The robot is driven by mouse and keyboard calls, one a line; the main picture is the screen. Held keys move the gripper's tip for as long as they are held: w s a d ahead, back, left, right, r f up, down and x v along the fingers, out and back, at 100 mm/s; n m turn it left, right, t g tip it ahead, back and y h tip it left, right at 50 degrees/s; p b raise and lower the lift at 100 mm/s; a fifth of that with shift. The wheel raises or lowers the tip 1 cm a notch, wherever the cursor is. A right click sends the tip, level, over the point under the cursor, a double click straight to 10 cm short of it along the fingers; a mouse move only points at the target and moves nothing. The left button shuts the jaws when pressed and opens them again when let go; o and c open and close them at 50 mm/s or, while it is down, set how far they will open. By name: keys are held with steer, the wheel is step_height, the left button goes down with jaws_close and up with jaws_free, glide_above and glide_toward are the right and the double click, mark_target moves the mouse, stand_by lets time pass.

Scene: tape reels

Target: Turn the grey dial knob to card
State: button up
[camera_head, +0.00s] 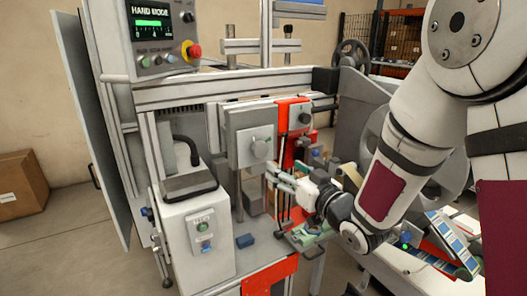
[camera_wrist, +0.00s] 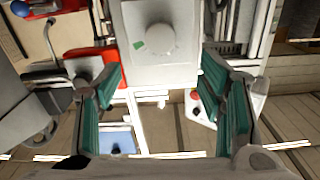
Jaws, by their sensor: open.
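A round grey dial knob (camera_head: 260,149) sits on the front of a light grey box (camera_head: 240,124) in the middle of the machine. In the wrist view the knob (camera_wrist: 160,39) is on a grey plate near the top centre, with a small green mark beside it on the left. No lettering around the knob is readable, so I cannot tell its setting. My gripper (camera_head: 272,173) is just below and to the right of the knob in the head view. In the wrist view my gripper (camera_wrist: 160,75) has its green-padded fingers wide apart, with nothing between them.
Vertical rods stand near my gripper. A screen (camera_head: 151,22) reads HAND MODE, near a red stop button (camera_head: 193,50).

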mark_target(262, 151)
steer(key=p+x, duration=0.1)
steer(key=x, duration=1.1)
steer(key=shift+a, duration=0.1)
steer(key=c, duration=1.1)
